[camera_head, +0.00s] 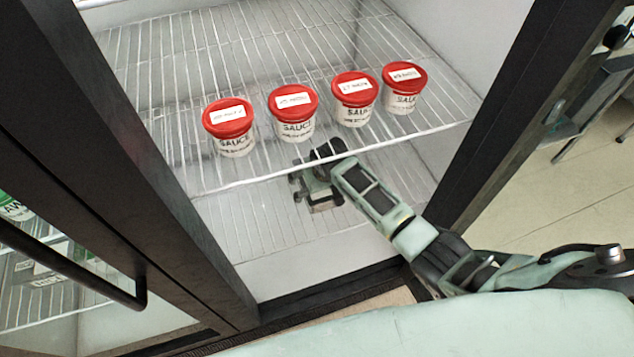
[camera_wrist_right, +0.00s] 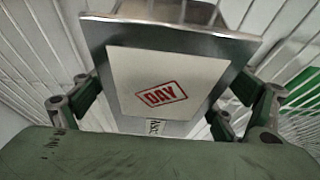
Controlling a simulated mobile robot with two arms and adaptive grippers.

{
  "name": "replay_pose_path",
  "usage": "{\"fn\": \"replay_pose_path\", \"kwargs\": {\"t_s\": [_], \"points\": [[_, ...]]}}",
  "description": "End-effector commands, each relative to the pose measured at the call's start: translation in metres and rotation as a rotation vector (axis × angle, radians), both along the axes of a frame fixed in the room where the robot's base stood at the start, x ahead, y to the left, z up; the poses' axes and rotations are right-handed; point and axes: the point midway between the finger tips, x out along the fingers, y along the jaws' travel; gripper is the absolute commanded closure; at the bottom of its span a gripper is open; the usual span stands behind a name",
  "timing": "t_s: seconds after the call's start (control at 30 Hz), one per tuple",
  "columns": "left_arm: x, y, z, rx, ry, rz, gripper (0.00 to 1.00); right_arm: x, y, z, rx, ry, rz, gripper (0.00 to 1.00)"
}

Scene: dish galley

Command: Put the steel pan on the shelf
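The steel pan (camera_wrist_right: 222,45) fills the middle of the right wrist view, with a bright metal rim and a pale label marked with a red "DAY" stamp. My right gripper (camera_head: 314,192) has a finger at each side of the pan and appears shut on it. In the head view the gripper reaches below the upper wire shelf (camera_head: 185,135), above the lower wire shelf (camera_head: 232,222) of the open cabinet. The pan is mostly hidden there by the gripper and the upper shelf. My left gripper is not in view.
Several red-lidded sauce tubs (camera_head: 228,118) stand in a row along the front of the upper shelf. Dark door frames (camera_head: 490,130) bound the opening on both sides. The lower shelf looks clear left of my gripper. A glass door with a dark handle (camera_head: 75,265) is at the left.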

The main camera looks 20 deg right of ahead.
Motion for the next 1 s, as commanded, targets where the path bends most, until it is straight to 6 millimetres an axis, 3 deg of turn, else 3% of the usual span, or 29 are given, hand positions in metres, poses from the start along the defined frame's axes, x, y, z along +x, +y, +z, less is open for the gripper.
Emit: {"fn": "replay_pose_path", "kwargs": {"t_s": [0.3, 0.5, 1.0], "points": [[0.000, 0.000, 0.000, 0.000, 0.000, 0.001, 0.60, 0.000, 0.000, 0.001, 0.000, -0.001, 0.000, 0.08], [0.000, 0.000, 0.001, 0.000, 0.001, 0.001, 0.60, -0.004, 0.000, 0.016, 0.001, -0.003, 0.000, 0.08], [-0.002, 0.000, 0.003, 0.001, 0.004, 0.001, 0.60, -0.104, -0.004, 0.014, 0.000, 0.001, 0.000, 0.08]]}}
